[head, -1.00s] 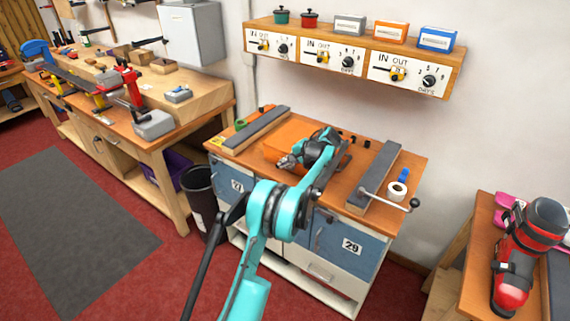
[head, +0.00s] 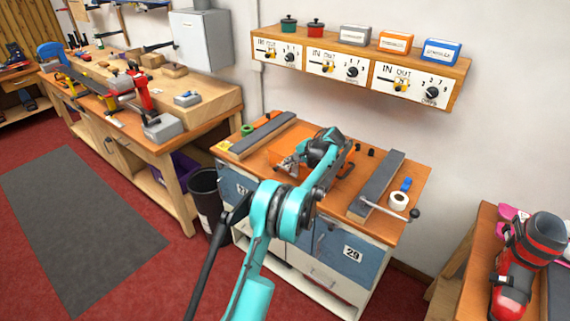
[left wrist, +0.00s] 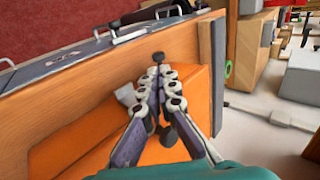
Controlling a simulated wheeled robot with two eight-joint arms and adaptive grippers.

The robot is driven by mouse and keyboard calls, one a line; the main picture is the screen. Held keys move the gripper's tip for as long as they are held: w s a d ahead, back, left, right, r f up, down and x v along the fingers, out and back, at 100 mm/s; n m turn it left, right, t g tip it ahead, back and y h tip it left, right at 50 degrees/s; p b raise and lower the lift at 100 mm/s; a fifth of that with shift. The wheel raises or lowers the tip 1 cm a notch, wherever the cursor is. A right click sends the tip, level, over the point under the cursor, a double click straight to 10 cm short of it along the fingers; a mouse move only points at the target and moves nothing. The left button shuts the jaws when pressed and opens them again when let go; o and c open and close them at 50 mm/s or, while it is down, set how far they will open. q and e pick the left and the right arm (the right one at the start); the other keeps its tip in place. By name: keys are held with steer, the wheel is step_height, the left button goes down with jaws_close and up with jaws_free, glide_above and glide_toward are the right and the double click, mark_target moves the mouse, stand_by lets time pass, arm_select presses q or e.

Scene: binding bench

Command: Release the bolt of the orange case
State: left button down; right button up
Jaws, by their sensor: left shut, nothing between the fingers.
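The orange case (head: 287,149) lies on the wooden top of the bench, partly hidden behind my left arm. It also shows in the left wrist view (left wrist: 80,128), under and beside the fingers. My left gripper (head: 287,166) is at the case's near left side. In the left wrist view its fingers (left wrist: 160,78) are together and empty, over the case's edge. A dark round knob (left wrist: 158,57) shows just beyond the fingertips, and a grey piece (left wrist: 125,95) sits left of them. I cannot tell which part is the bolt. My right gripper is not in view.
Long dark-topped bars stand at the left (head: 262,133) and right (head: 378,182) of the bench top. A white tape roll (head: 399,200) and a crank handle lie at the right. A shelf with dials (head: 345,52) hangs above. Small black knobs stand behind the case.

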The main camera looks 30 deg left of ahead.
arm_select(q)
steer(key=p+v, duration=0.2)
steer(key=v, duration=0.6)
steer(key=shift+r, duration=0.3)
steer(key=shift+d, duration=0.15)
steer(key=s+d+r+t+h, duration=0.2)
steer(key=s+d+r, duration=0.3)
steer(key=s, duration=0.4)
steer(key=s+d+r+t+h, duration=0.1)
steer(key=s+d+r+h, duration=0.25)
steer(key=s+d, duration=0.45)
steer(key=s+d+f+t+h, duration=0.1)
steer(key=s+d+f, duration=0.1)
steer(key=s, duration=0.5)
steer(key=s+d+f+t+h, duration=0.1)
steer(key=s+d+f, duration=0.2)
steer(key=s, duration=0.4)
steer(key=s+d+f+t+h, duration=0.1)
steer(key=s+d+f, duration=0.1)
steer(key=s+d, duration=0.3)
steer(key=shift+s+f+n+t, duration=0.3)
steer(key=shift+s+f+n, duration=0.1)
steer(key=shift+s, duration=0.55)
